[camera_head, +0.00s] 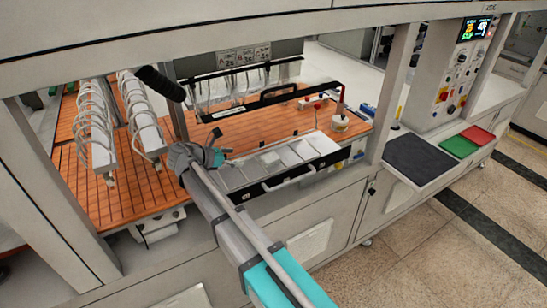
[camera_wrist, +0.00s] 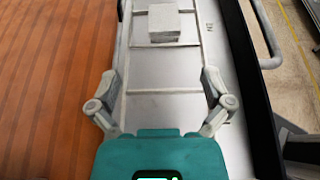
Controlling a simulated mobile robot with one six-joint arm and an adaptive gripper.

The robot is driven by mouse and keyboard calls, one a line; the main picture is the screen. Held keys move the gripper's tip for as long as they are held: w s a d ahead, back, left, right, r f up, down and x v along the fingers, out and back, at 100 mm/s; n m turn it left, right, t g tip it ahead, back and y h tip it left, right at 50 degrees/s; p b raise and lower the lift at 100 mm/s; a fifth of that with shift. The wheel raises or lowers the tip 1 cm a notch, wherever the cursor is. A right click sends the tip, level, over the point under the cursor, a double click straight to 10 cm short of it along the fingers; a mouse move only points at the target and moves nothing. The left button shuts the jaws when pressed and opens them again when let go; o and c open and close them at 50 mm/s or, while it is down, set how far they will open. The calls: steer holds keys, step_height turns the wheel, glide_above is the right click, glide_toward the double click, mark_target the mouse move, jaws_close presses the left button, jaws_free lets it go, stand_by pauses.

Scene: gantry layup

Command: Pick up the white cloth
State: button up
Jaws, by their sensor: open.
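My gripper (camera_wrist: 161,88) is open, with its two fingers spread above a metal tray (camera_wrist: 160,110) and nothing between them. A small pale, squarish block (camera_wrist: 165,24) lies on a flat square plate on the tray, beyond the fingertips in the wrist view. It may be the folded white cloth, but I cannot tell for sure. In the head view my gripper (camera_head: 217,157) is over the left end of the tray (camera_head: 231,177). Several pale flat pieces (camera_head: 289,155) lie along the tray to the right of my gripper. None of them is clearly a cloth.
A black-edged frame with a handle (camera_head: 262,187) runs along the tray's front. A raised black lid (camera_head: 280,93) stands behind. White columns with hoses (camera_head: 140,115) stand left on the orange slatted deck (camera_head: 115,190). A dark mat (camera_head: 420,158), green tray (camera_head: 458,146) and red tray (camera_head: 478,134) lie right.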

steer(key=shift+w+d, duration=0.1)
steer(key=shift+d, duration=0.05)
steer(key=b, duration=0.3)
glide_toward(272, 157)
steer(key=shift+w+a+x, duration=0.1)
steer(key=shift+x, duration=1.15)
steer(key=shift+w+a+x, duration=0.1)
steer(key=shift+w+x, duration=0.05)
steer(key=shift+x, duration=1.15)
steer(key=shift+f, duration=0.1)
steer(key=shift+s+b+x, duration=0.2)
steer(key=shift+b+x, duration=0.75)
steer(key=shift+x, duration=1.7)
steer(key=shift+d, duration=0.1)
steer(key=c, duration=0.9)
